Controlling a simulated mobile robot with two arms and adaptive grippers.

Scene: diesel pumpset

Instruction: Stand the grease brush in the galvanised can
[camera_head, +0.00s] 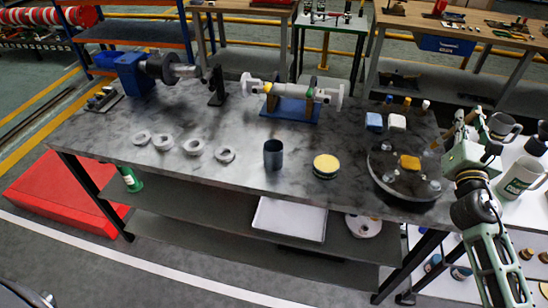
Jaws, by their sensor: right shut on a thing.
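The galvanised can (273,155) is a grey, open-topped cylinder standing upright near the front edge of the workbench, with nothing seen sticking out of it. My right gripper (463,130) is over the bench's right end, well to the right of the can. It is shut on a small, tan, stick-like thing (459,119), which looks like the grease brush. Its bristles cannot be made out at this size. My left gripper is not in view.
A yellow-topped tin (326,166) stands right of the can. A dark round tray (385,188) lies between them and my right arm. Pale rings (193,147) lie left. Shaft assemblies (290,92) stand behind.

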